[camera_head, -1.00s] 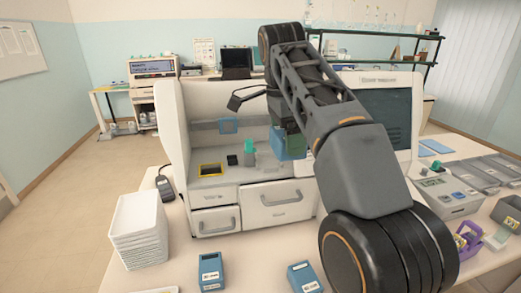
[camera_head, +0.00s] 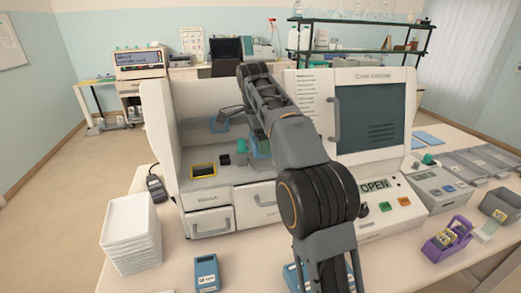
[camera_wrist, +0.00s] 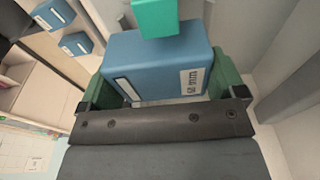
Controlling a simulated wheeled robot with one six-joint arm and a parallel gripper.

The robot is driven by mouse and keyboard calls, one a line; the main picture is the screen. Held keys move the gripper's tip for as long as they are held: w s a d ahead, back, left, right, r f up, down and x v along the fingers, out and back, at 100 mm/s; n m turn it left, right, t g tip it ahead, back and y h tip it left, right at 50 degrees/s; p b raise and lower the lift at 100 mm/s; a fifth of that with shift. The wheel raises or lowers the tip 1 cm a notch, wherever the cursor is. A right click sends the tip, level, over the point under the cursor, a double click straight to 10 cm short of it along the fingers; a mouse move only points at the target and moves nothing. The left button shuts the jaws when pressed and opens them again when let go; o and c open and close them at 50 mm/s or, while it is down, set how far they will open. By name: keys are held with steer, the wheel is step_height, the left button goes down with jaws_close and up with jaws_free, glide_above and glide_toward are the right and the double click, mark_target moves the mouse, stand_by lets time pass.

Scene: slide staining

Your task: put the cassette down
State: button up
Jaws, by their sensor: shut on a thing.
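The blue cassette (camera_wrist: 155,65) with a white label fills the middle of the wrist view. My gripper (camera_wrist: 165,95) is shut on it, with a green finger on either side. In the head view my gripper (camera_head: 259,143) is inside the open bay of the white machine (camera_head: 160,130). The held cassette (camera_head: 260,166) is mostly hidden behind my arm there. I cannot tell whether its underside touches the bay floor. A teal block (camera_wrist: 157,15) stands close in front of the cassette in the wrist view.
A yellow-framed dark square (camera_head: 203,170) and a small black block (camera_head: 225,159) are at the left of the bay. Other blue boxes (camera_head: 207,272) lie on the table. White stacked trays (camera_head: 131,235) stand at left, a purple rack (camera_head: 447,240) at right.

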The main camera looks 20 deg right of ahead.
steer(key=shift+w+f, duration=0.3)
steer(key=shift+f, duration=0.1)
steer(key=shift+w+f+b, duration=0.15)
steer(key=shift+f+b, duration=0.15)
steer(key=shift+f, duration=1.35)
steer(key=shift+f, duration=0.1)
steer(key=o, duration=0.8)
steer(key=shift+c, duration=0.2)
steer(key=r, duration=0.2)
steer(key=r+p, duration=0.1)
steer(key=r, duration=0.2)
steer(key=a+r+p, duration=0.1)
steer(key=r, duration=0.1)
steer(key=shift+r, duration=0.35)
steer(key=shift+f, duration=0.1)
